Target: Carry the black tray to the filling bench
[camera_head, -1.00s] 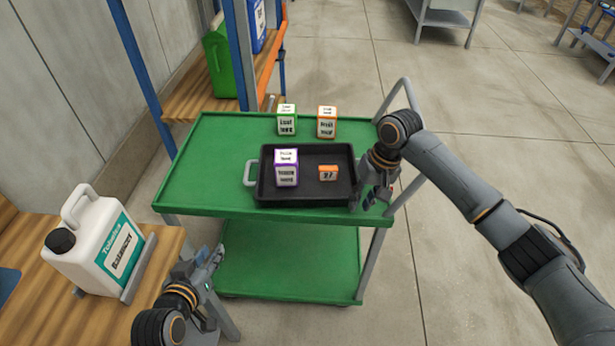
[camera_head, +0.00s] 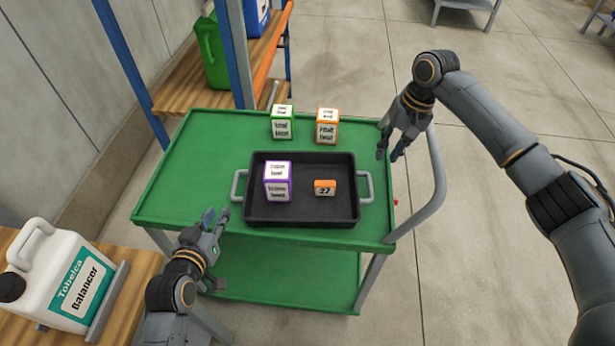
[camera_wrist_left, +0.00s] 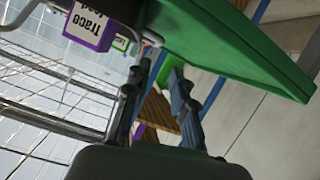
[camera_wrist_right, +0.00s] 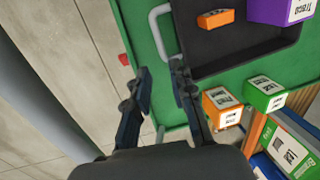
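The black tray (camera_head: 300,215) lies flat on the green cart's top, with a grey handle at each end. It holds a purple-edged box (camera_head: 277,181) and a small orange block (camera_head: 325,187). My left gripper (camera_head: 218,222) is open and empty at the cart's front edge, just short of the tray's left handle (camera_head: 238,186). My right gripper (camera_head: 391,155) is open and empty, above and behind the right handle (camera_head: 367,187). In the right wrist view that handle (camera_wrist_right: 163,35) lies beyond the open fingers (camera_wrist_right: 160,80). I cannot make out the filling bench for certain.
A green-edged box (camera_head: 282,122) and an orange-edged box (camera_head: 326,126) stand behind the tray on the cart (camera_head: 180,185). A white Balancer canister (camera_head: 62,276) stands on a wooden surface at left. The cart's push rail (camera_head: 437,185) rises at right. Open floor lies to the right.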

